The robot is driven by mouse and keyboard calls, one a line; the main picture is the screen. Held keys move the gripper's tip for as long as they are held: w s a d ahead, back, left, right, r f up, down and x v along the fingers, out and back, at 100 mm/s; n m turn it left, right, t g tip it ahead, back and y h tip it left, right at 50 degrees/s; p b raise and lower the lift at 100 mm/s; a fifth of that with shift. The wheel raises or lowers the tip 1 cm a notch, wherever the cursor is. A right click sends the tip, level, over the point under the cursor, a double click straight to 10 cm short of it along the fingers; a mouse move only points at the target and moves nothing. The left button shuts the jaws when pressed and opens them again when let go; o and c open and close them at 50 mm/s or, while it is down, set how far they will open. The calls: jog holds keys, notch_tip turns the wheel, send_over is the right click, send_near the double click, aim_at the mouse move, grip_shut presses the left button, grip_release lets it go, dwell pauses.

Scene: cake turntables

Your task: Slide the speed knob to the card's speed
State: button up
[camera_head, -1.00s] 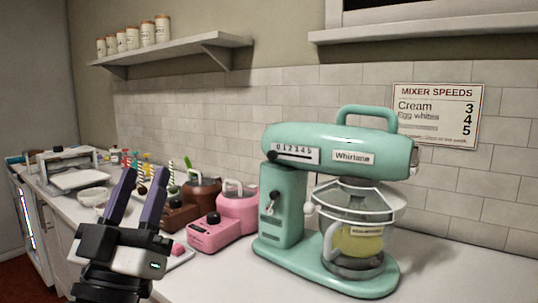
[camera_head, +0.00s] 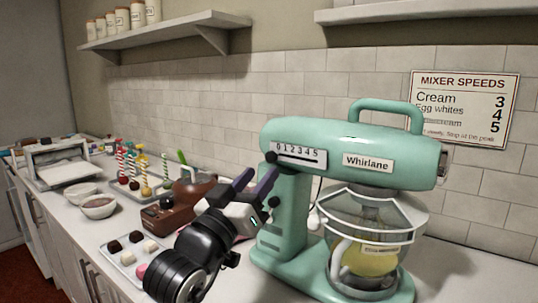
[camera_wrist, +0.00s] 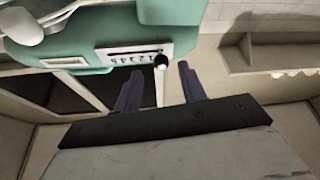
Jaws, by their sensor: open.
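The teal mixer (camera_head: 340,140), labelled Whirlane, stands on the counter at right. Its speed plate (camera_head: 300,155) reads 0 to 5 above a dark slot. The dark speed knob (camera_head: 271,157) sits at the slot's left end, by 0. In the upside-down wrist view, the knob (camera_wrist: 161,60) shows just beyond and between my fingertips. My gripper (camera_head: 258,178) is open and empty, just below the knob; I cannot tell whether it touches. The card (camera_head: 464,107) on the wall pairs Cream with 3, Egg whites with 4, and a blurred line with 5.
The mixer's glass bowl (camera_head: 365,262) holds something yellow; its label is unreadable. A brown machine (camera_head: 165,220) stands left of my gripper, with a tray of sweets (camera_head: 122,262) in front. A shelf (camera_head: 180,27) with jars is above.

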aim_at(270, 162)
jog(key=p+x, duration=0.1)
jog(key=x, duration=0.4)
grip_shut()
